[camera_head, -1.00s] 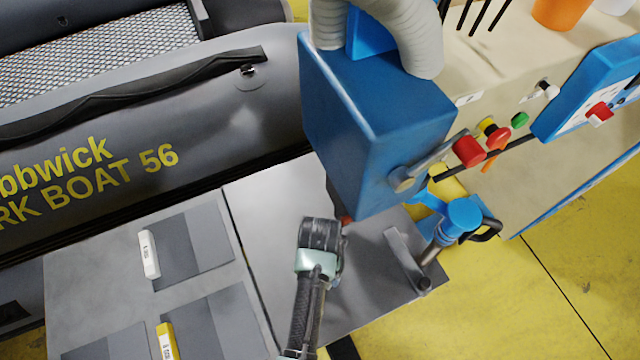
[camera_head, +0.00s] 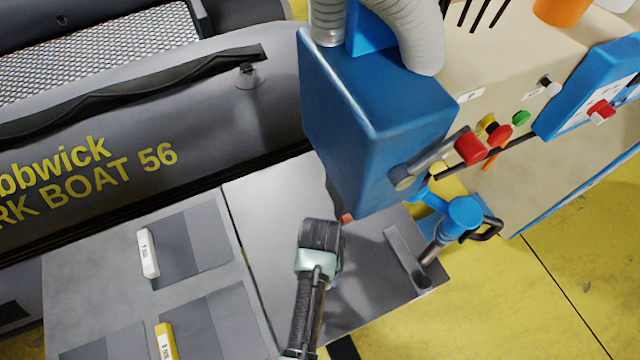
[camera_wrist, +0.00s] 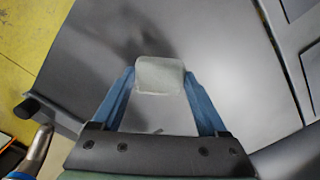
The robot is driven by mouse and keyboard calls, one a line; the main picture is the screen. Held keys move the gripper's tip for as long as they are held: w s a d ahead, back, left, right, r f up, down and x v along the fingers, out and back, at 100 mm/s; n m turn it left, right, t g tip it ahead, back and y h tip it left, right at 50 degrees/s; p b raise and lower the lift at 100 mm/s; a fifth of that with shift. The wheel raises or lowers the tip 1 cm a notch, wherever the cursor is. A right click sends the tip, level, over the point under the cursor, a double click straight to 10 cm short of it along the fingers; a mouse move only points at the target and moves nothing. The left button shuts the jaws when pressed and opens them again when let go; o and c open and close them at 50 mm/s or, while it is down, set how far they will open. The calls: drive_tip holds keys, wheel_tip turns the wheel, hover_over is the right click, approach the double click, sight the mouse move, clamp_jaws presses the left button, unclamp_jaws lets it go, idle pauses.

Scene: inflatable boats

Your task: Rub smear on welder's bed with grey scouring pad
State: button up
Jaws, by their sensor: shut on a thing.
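My gripper shows in the wrist view (camera_wrist: 160,85), its two blue fingers shut on a pale grey pad (camera_wrist: 160,75). The pad is over the grey metal bed (camera_wrist: 225,50) of the welder; whether it touches the surface is hard to tell. A dark, blurred patch (camera_wrist: 125,42) lies on the bed just beyond the pad; I cannot tell smear from shadow. In the head view my wrist and arm hide the pad and fingers above the bed (camera_head: 275,215), beside the blue welder head (camera_head: 375,120).
The blue welder head overhangs the bed's far side. A blue clamp post (camera_head: 462,215) and a metal bar (camera_head: 408,258) stand at its right. A grey boat (camera_head: 200,110) is behind.

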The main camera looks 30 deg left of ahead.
drive_tip(key=shift+f+b, duration=0.35)
drive_tip(key=shift+f, duration=0.25)
drive_tip(key=shift+w+d+r, duration=0.2)
drive_tip(key=shift+w+d, duration=1)
drive_tip(key=shift+w, duration=0.3)
drive_tip(key=shift+f, duration=0.1)
drive_tip(key=shift+s+a, duration=0.1)
drive_tip(key=shift+s, duration=0.05)
